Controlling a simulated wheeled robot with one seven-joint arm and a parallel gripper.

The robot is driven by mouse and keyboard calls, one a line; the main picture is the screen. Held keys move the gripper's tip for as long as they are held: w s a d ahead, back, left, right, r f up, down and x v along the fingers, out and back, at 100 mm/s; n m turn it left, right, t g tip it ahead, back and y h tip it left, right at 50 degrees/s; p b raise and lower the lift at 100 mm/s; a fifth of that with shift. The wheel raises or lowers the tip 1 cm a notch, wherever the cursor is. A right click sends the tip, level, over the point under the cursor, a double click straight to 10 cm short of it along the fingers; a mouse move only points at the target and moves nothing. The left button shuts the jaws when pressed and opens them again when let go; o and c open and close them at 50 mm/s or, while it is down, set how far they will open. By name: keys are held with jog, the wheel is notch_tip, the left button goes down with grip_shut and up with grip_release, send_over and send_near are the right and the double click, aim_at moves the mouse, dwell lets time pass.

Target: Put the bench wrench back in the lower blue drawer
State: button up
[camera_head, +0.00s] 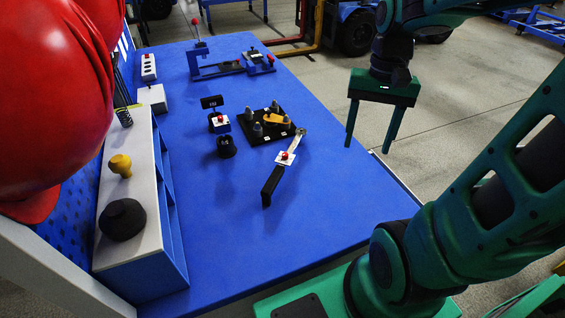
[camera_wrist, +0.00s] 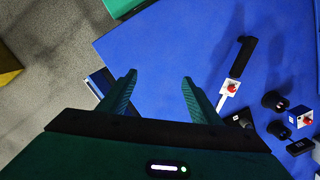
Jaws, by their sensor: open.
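The bench wrench, with a black handle (camera_head: 271,187) and a metal head, lies on the blue bench top (camera_head: 325,205) in the middle of the head view. A white block with a red knob (camera_head: 285,157) sits at its middle. The wrench handle also shows in the wrist view (camera_wrist: 242,55), right of the fingers. My gripper (camera_head: 367,148) is open and empty, fingers down, to the right of the wrench and apart from it; its fingers also show in the wrist view (camera_wrist: 159,77). A drawer-like part (camera_wrist: 97,82) juts from the bench edge, partly hidden by my gripper. I cannot tell which drawer it is.
A black fixture plate (camera_head: 259,136) with several pegs stands just behind the wrench. A black cup (camera_head: 226,147) and a small display (camera_head: 212,102) stand left of it. A grey-topped shelf (camera_head: 147,205) lines the left side. The bench's front right area is clear.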

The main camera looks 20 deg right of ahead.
jog(key=w+a+f+g+y, duration=0.1)
jog(key=w+a, duration=0.1)
jog(key=w, duration=0.3)
jog(key=w+a+f, duration=0.1)
jog(key=w+a, duration=0.2)
jog(key=w, duration=0.1)
jog(key=m+g+y, duration=0.1)
jog(key=m+y, duration=0.1)
send_near(285, 157)
jog(key=shift+w+d+f, duration=0.35)
jog(key=shift+w+f, duration=0.1)
jog(key=shift+w, duration=0.1)
jog(key=shift+w+a+f, duration=0.1)
jog(key=shift+a+f, duration=0.1)
jog(key=shift+x, duration=5.2)
jog(key=shift+d, duration=0.15)
grip_shut()
jog(key=shift+r, duration=0.15)
